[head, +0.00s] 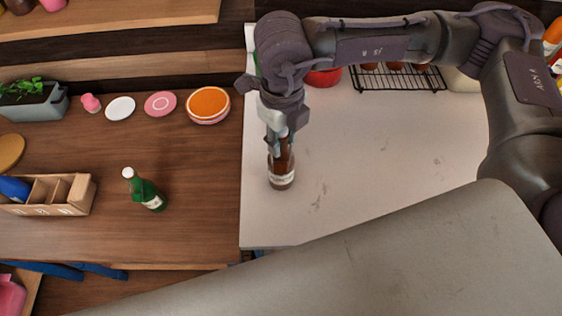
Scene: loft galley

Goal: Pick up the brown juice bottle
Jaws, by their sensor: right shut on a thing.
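The brown juice bottle (282,178) stands upright on the white counter, near its left edge. It has a pale label low on its body. My right gripper (279,143) comes down from above and is shut on the bottle's upper part, which the fingers partly hide. I cannot tell whether the bottle's base touches the counter. My left gripper is not in view.
A green bottle (146,190) stands on the wooden counter at left, near a divided wooden box (72,194). Plates, an orange bowl (208,104) and a planter (36,108) line the back. A black wire rack (398,84) stands behind. The white counter's middle (385,150) is clear.

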